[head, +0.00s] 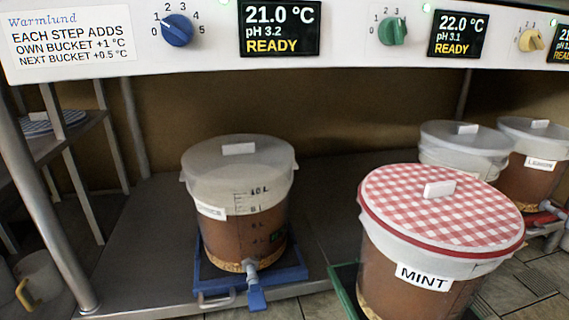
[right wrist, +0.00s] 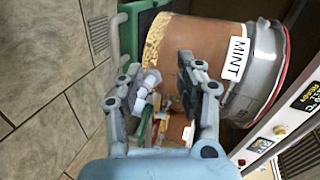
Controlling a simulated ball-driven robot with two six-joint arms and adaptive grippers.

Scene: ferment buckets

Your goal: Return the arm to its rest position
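No gripper shows in the head view. In the right wrist view my right gripper (right wrist: 163,95) has its two fingers well apart, with no object clearly held between them. Beyond the fingers is the MINT bucket (right wrist: 208,65), brown-filled with a white label, its white tap (right wrist: 150,80) and green tap parts showing in the gap between the fingers. I cannot tell whether a finger touches the tap. In the head view the MINT bucket (head: 385,262) stands at the front right under a red checked cloth lid (head: 420,205). My left gripper is out of view.
Another lidded bucket (head: 250,225) stands on a blue tray (head: 285,275) with a blue-handled tap. More buckets (head: 460,140) stand at the back right. A control panel (head: 340,40) with knobs and displays spans the top. A metal post (head: 45,200) stands left. Tiled floor (right wrist: 55,100) is clear.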

